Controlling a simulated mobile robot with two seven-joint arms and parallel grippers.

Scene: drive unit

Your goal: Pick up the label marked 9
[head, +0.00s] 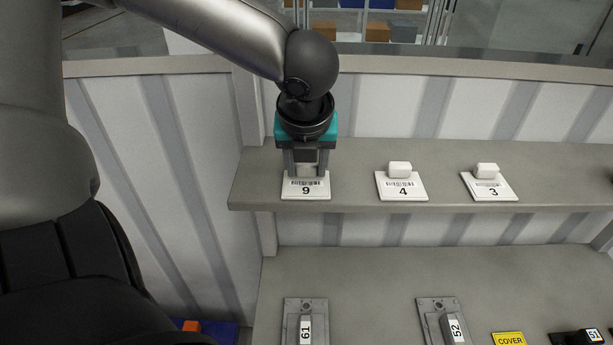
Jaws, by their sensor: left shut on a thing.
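The label marked 9 (306,188) is a white plate with a barcode, lying at the left end of the grey upper shelf. My left gripper (306,170) points straight down over it. Its fingers are shut on the white block on top of the label, which they partly hide. The label appears to rest on or just above the shelf; I cannot tell which. My right gripper is not in view.
Labels marked 4 (402,187) and 3 (488,186) lie to the right on the upper shelf (350,198), with free room between. On the lower surface (380,270) are parts marked 61 (305,325) and 52 (447,325), and a yellow COVER plate (509,339).

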